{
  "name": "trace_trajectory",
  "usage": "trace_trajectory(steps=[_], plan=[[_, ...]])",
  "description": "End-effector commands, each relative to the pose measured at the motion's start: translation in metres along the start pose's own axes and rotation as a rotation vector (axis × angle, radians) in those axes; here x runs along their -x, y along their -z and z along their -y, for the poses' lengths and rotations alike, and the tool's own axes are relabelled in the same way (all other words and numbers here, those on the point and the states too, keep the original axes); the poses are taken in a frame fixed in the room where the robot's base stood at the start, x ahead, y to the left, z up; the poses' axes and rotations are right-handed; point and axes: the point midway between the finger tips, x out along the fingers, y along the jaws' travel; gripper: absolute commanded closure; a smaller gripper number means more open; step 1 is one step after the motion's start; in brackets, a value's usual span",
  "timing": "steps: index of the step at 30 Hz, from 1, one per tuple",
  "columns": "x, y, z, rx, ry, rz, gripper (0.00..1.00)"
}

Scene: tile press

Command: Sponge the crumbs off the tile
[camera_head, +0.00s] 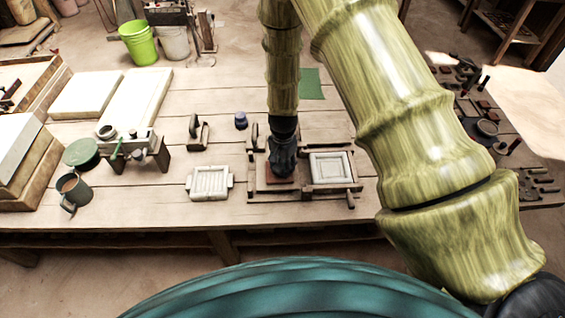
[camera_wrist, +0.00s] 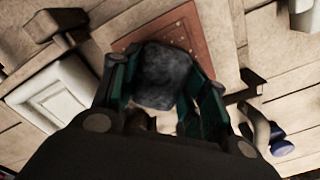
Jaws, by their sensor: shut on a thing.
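My gripper (camera_head: 283,163) points straight down over the middle of the wooden bench. In the wrist view my gripper (camera_wrist: 165,78) is shut on a dark grey sponge (camera_wrist: 166,72), one finger on each side of it. The reddish-brown tile (camera_wrist: 197,42) lies right below the sponge, which hides part of it. The tile also shows in the head view (camera_head: 264,185), mostly hidden behind my gripper. Whether the sponge touches the tile I cannot tell.
A wooden press frame with a pale square mould (camera_head: 331,167) stands just right of the tile. A small purple-blue jar (camera_head: 241,120) and a wooden-handled tool (camera_head: 198,130) stand behind. The front bench strip is clear.

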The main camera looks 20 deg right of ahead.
Motion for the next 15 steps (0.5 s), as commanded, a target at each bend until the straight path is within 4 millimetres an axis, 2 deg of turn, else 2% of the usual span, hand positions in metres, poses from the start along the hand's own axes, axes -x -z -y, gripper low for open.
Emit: trace_trajectory(steps=[6,15], plan=[[-0.0006,-0.0084,-0.0085,0.000,-0.005,0.004,0.75],[0.0006,-0.0123,-0.0046,0.001,-0.004,0.003,0.75]])
